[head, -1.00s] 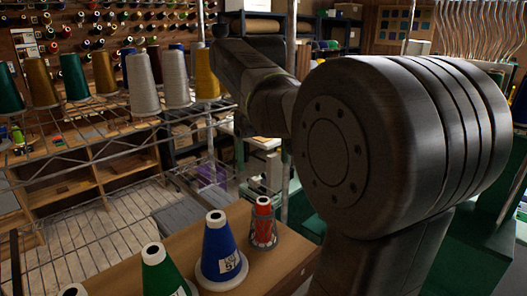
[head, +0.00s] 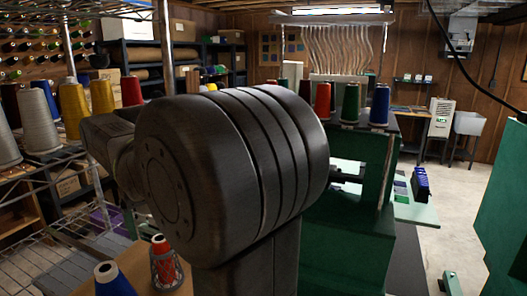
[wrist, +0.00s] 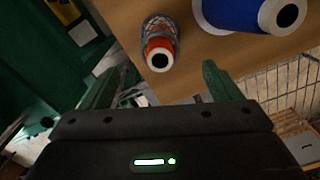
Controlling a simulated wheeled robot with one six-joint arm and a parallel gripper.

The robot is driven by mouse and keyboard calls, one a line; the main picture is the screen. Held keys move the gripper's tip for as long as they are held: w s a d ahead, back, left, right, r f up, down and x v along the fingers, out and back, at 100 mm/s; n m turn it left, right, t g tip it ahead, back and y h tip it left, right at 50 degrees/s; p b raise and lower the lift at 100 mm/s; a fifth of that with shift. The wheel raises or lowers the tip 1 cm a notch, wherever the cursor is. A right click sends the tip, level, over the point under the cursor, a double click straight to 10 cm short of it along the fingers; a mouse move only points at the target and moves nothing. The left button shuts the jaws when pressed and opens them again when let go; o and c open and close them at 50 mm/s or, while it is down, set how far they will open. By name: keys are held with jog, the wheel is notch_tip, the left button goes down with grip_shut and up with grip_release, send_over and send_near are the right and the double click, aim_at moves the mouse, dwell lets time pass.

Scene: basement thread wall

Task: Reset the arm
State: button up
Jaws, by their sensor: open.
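My gripper (wrist: 162,92) shows in the wrist view with its two green fingers spread apart and nothing between them. Beyond the fingertips, a red cone spool in a grey net (wrist: 160,45) stands on a wooden surface (wrist: 120,15), with a blue cone spool (wrist: 245,14) to its right. In the head view my dark arm fills the middle and hides my gripper. The red spool (head: 165,262) and the top of the blue spool (head: 112,280) show at the lower left.
A wire rack with several cone spools (head: 72,108) stands at the left. A green machine (head: 350,215) with more spools on top stands right of my arm. Open concrete floor (head: 440,215) lies at the right, with a green panel (head: 505,220) at the edge.

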aim_at(160, 240)
jog(key=shift+f, duration=2.65)
jog(key=shift+f, duration=0.2)
jog(key=shift+f, duration=0.2)
notch_tip(160, 240, up, 14)
notch_tip(160, 240, down, 14)
jog(key=shift+f, duration=0.1)
notch_tip(160, 240, up, 6)
jog(key=p, duration=0.3)
jog(key=shift+r, duration=0.25)
